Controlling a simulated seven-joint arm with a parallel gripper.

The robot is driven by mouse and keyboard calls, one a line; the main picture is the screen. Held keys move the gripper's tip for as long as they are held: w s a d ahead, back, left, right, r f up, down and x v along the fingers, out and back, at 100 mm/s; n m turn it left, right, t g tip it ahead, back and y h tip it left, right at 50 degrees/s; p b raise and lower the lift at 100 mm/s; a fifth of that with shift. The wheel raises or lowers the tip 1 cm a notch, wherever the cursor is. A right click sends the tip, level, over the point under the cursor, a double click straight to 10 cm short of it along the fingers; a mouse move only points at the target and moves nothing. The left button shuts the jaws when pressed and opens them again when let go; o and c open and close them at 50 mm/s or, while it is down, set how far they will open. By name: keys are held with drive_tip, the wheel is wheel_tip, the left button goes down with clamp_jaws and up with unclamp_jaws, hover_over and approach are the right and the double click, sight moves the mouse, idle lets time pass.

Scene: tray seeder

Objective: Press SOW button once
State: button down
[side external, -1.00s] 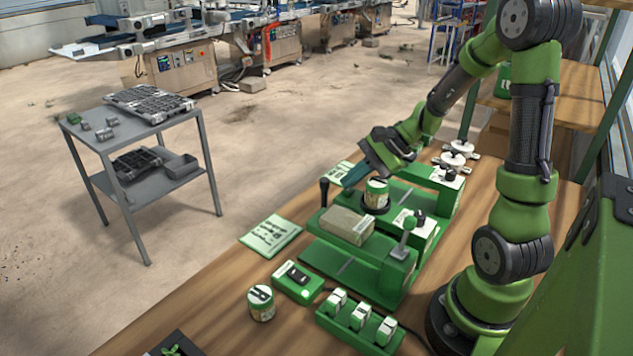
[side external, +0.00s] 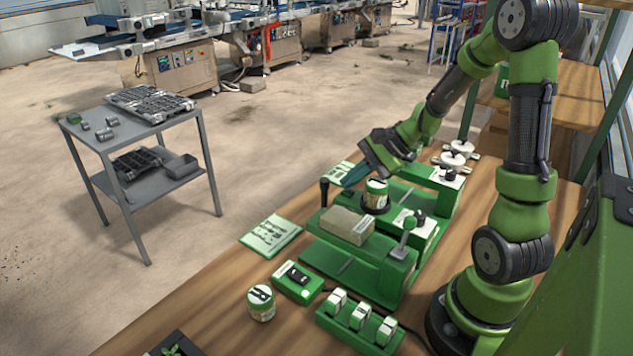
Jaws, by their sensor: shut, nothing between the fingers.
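The green tray seeder (side external: 340,268) stands on the wooden bench, with a tan block, a lever and dark knobs on it. No SOW lettering is legible, so I cannot tell which control is the SOW button. A green control box (side external: 298,283) with a black part and a small pale round spot lies at the seeder's near left. My gripper (side external: 356,175) is shut and empty.
A second jar (side external: 261,303) and a green rack with several white-topped pieces (side external: 357,322) stand at the near side. A printed card (side external: 271,236) lies left of the seeder. White round fittings (side external: 458,152) stand behind it. Bare bench (side external: 200,312) shows at the near left.

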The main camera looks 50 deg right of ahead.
sight(360, 201)
drive_tip(key=shift+s+a+f, duration=0.35)
drive_tip(key=shift+a+f, duration=0.05)
drive_tip(key=shift+a, duration=0.15)
drive_tip(key=shift+s+a+r, duration=0.15)
drive_tip(key=shift+s+r, duration=0.05)
drive_tip(key=shift+r, duration=0.5)
drive_tip(key=shift+d+r, duration=0.2)
drive_tip(key=shift+r, duration=2.45)
drive_tip(key=shift+s+a+f+n+g+h, duration=0.15)
drive_tip(key=shift+s+f+n+g+h, duration=0.15)
drive_tip(key=shift+s+n+g, duration=0.15)
drive_tip(key=shift+s+a+f+n+g+h, duration=0.1)
drive_tip(key=shift+s+f+n+g+h, duration=0.2)
drive_tip(key=shift+s, duration=0.25)
drive_tip(key=s+a+r+n+t+h, duration=0.1)
drive_tip(key=s+a+r+n, duration=0.2)
drive_tip(key=a+n, duration=0.3)
drive_tip(key=s+a+r+n+h, duration=0.1)
drive_tip(key=s+a+r+n, duration=0.3)
drive_tip(key=a+r+n, duration=0.1)
drive_tip(key=shift+a+n+t+h, duration=0.4)
drive_tip(key=shift+a+n, duration=0.5)
drive_tip(key=shift+n, duration=0.15)
